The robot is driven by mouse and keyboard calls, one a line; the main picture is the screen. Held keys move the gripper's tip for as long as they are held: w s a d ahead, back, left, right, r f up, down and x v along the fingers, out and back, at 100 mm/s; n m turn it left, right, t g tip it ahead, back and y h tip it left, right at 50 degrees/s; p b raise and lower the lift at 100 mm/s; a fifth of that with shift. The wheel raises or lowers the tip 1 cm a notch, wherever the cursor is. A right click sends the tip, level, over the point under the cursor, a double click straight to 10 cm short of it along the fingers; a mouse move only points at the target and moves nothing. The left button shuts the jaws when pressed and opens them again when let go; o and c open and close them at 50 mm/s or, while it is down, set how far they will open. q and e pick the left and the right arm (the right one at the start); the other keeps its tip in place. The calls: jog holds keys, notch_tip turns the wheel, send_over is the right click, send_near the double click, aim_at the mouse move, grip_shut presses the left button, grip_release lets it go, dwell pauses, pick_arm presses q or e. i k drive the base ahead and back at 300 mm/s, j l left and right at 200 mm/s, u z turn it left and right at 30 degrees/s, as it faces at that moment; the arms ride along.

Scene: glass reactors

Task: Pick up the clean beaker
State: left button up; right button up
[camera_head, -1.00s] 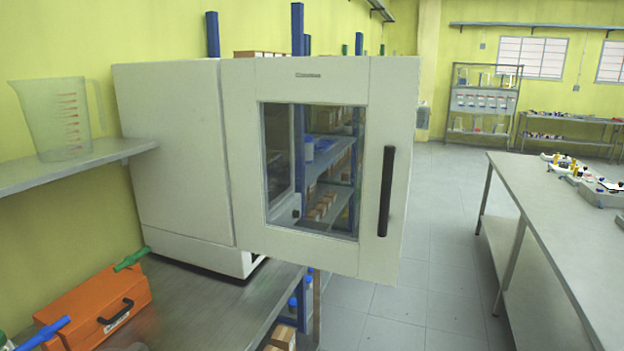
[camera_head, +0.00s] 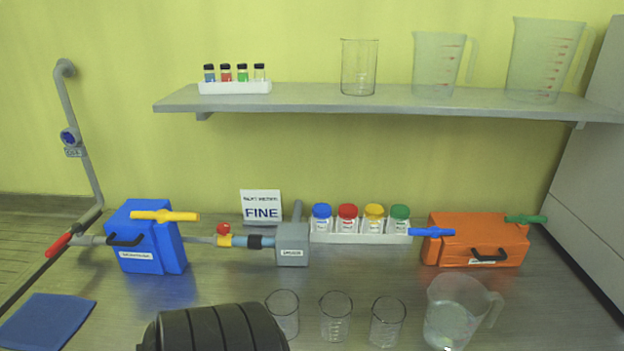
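Several clear glass beakers are in view, all upright. One beaker (camera_head: 359,68) stands on the wall shelf. Three more stand in a row at the front of the counter: a left one (camera_head: 284,314), a middle one (camera_head: 335,316) and a right one (camera_head: 387,322). The left one is partly covered by a dark ribbed shape at the bottom edge. All look clear and empty; I cannot tell which is the clean beaker. A large clear jug (camera_head: 455,312) stands just right of the row. Neither of my grippers shows.
The shelf (camera_head: 300,98) also holds a vial rack (camera_head: 235,87) and two measuring jugs (camera_head: 437,65) (camera_head: 543,62). Behind the beakers are a blue box (camera_head: 150,250), a grey pipe block (camera_head: 292,245), a rack of capped bottles (camera_head: 360,237) and an orange box (camera_head: 475,240). A blue mat (camera_head: 45,322) lies front left.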

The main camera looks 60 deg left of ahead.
aim_at(337, 306)
jog(key=u, duration=1.8)
jog(key=k, duration=0.15)
jog(key=j+u, duration=0.05)
